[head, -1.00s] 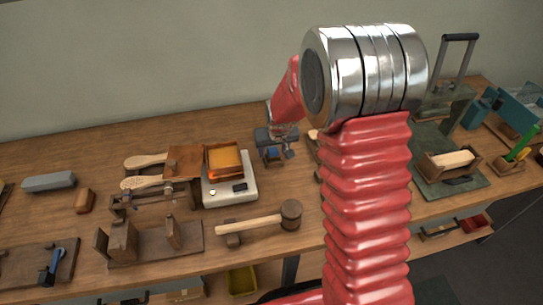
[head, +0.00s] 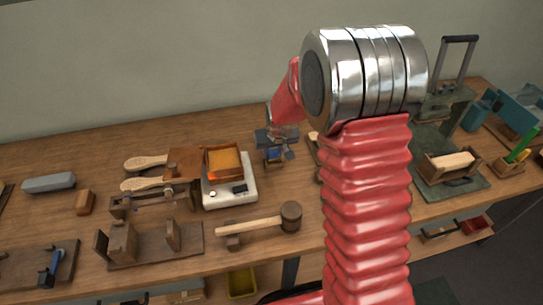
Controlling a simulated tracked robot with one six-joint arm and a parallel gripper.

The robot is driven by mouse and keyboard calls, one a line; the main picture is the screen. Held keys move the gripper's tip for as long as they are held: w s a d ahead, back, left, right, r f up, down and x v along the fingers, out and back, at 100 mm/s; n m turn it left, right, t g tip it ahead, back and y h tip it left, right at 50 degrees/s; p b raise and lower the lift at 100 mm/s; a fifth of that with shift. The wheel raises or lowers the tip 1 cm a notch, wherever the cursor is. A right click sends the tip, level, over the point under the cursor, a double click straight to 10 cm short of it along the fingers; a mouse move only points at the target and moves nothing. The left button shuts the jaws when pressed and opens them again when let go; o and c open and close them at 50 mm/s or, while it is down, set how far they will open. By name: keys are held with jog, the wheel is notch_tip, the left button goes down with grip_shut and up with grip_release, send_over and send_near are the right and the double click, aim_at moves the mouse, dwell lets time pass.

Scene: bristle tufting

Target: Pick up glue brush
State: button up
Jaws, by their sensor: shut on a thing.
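My gripper (head: 276,141) is small in the head view, at the lower end of my red arm, low over the middle of the bench. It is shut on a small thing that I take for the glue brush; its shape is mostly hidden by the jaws. A small blue piece (head: 274,155) shows just below the jaws, with a grey metal bit beside it. I cannot tell whether the held thing still touches the bench or a holder there.
A white scale (head: 245,196) with a wooden tray (head: 224,161) stands left of my gripper. A mallet (head: 290,216) lies in front. Two wooden brush bodies (head: 146,162) lie further left. A green board (head: 470,187) is at the right. My red arm hides the bench right of centre.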

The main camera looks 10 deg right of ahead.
aim_at(273, 151)
jog(key=shift+r, duration=0.1)
notch_tip(273, 151, up, 10)
jog(key=shift+f, duration=0.1)
dwell(0.4)
dwell(0.4)
jog(key=o, duration=0.4)
jog(key=c, duration=0.3)
